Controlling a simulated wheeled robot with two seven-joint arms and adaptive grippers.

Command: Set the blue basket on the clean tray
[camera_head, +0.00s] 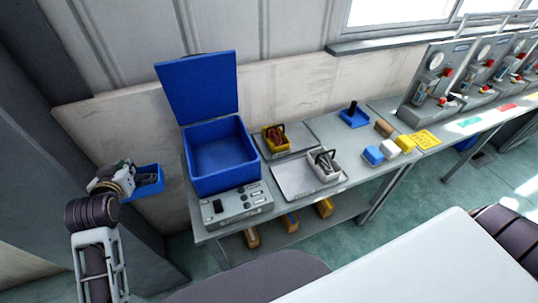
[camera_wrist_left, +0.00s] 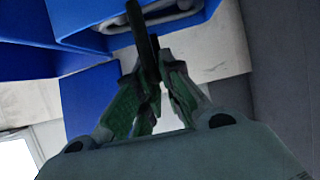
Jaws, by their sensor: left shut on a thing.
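The blue basket (camera_head: 151,190) hangs in my left gripper (camera_head: 128,178), left of the table and clear of it. A grey part shows inside the basket. In the left wrist view, my left gripper (camera_wrist_left: 155,90) is shut on the basket's dark handle (camera_wrist_left: 141,35), with the basket (camera_wrist_left: 75,18) beyond it. Two flat grey trays lie on the table: a back tray (camera_head: 297,150) bearing a yellow basket (camera_head: 269,146), and a front tray (camera_head: 290,182) bearing a white basket (camera_head: 323,173). I cannot tell which is the clean tray. My right gripper is out of view.
A large blue bin (camera_head: 218,184) with its lid (camera_head: 199,88) raised stands beside the trays, behind a control box (camera_head: 236,206). A small blue container (camera_head: 354,120) and several blocks (camera_head: 373,155) lie to the right. Bare tabletop (camera_head: 330,129) shows between.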

